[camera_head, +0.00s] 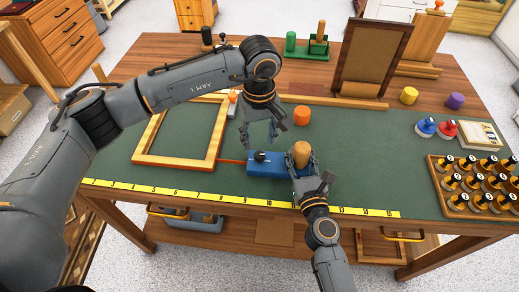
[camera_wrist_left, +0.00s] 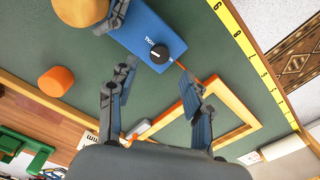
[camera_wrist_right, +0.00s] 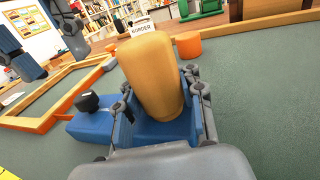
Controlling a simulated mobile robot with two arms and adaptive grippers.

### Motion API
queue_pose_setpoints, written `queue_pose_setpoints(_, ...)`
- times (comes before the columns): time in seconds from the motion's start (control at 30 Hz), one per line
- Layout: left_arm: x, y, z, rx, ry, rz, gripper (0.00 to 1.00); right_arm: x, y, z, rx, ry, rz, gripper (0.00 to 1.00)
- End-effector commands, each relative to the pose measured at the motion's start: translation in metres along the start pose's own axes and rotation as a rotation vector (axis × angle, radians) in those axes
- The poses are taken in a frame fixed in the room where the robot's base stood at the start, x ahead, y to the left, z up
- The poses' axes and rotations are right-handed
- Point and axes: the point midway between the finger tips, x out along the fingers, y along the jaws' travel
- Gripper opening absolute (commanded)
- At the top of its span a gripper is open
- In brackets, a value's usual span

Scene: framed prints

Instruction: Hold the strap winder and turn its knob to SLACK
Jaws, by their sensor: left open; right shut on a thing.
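The strap winder is a blue block (camera_head: 265,164) lying on the green mat, with a rounded wooden handle (camera_head: 300,153) at its right end and a black knob (camera_head: 260,156) at its left. An orange strap (camera_head: 232,161) runs left from it. My right gripper (camera_head: 303,168) is shut on the winder's handle end, one finger on each side, as the right wrist view also shows (camera_wrist_right: 160,115). My left gripper (camera_head: 261,138) is open and empty, above and behind the knob. In the left wrist view the knob (camera_wrist_left: 159,53) lies just beyond the open fingertips, beside partly readable lettering, seemingly TIGHT.
A wooden frame (camera_head: 158,160) lies left of the winder. An orange cylinder (camera_head: 301,115) stands behind it. A yellow numbered ruler (camera_head: 180,193) runs along the front edge. A tray of stamps (camera_head: 435,175) is at right. The mat right of the winder is clear.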

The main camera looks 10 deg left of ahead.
Motion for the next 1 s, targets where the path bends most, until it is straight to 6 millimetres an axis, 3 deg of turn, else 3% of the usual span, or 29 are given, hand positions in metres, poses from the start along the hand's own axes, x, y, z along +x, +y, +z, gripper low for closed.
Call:
queue_pose_setpoints(0.1,0.024,0.000,0.001,-0.001,-0.003,-0.001,0.50,0.001,0.000,0.002,0.001,-0.003,0.000,0.00)
queue_pose_setpoints(0.3,0.049,0.001,0.000,-0.002,-0.002,0.001,0.50,0.001,0.000,0.002,0.001,-0.003,0.000,0.00)
queue_pose_setpoints(0.7,0.057,0.001,0.000,-0.001,0.000,0.002,0.50,0.001,0.000,0.002,0.001,-0.003,0.000,0.00)
queue_pose_setpoints(0.93,0.056,0.001,0.000,-0.001,0.000,0.003,0.05,0.001,0.000,0.002,0.001,-0.003,0.000,0.00)
queue_pose_setpoints(1.0,0.056,0.001,0.000,-0.001,0.000,0.003,0.00,0.000,0.000,0.002,0.001,-0.003,0.000,0.00)
